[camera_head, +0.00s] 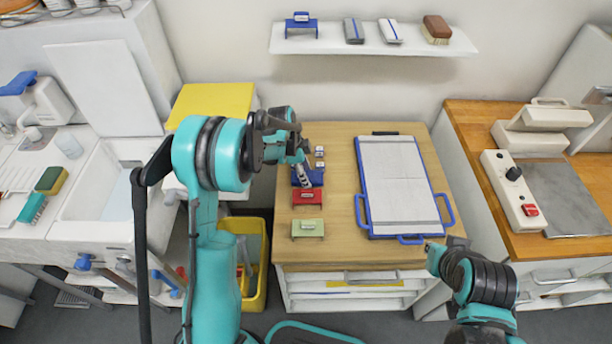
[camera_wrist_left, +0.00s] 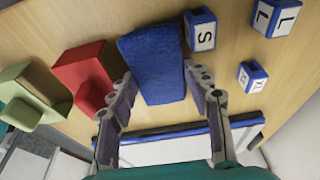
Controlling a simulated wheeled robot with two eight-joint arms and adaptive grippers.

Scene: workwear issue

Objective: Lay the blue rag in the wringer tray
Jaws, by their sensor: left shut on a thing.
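The blue rag (camera_wrist_left: 152,62) is a thick folded cloth in the left wrist view. It also shows in the head view (camera_head: 309,178), partly hidden by my left gripper (camera_head: 302,168). That gripper's fingers are shut on the rag's two sides, over the wooden counter. I cannot tell whether the rag touches the wood. A flat tray (camera_head: 397,185) with a blue rim, blue handles and a pale bed, apparently the wringer tray, lies to the right. It looks empty. My right gripper (camera_head: 432,251) is at the tray's front right corner; its fingers are too small to read.
A red piece (camera_head: 307,197) and a green piece (camera_head: 307,228) stand in front of the rag. Small blue blocks with letters (camera_wrist_left: 200,30) stand close by. A wall shelf (camera_head: 375,40) hangs behind the counter (camera_head: 350,255). A yellow bin (camera_head: 262,270) stands left of it.

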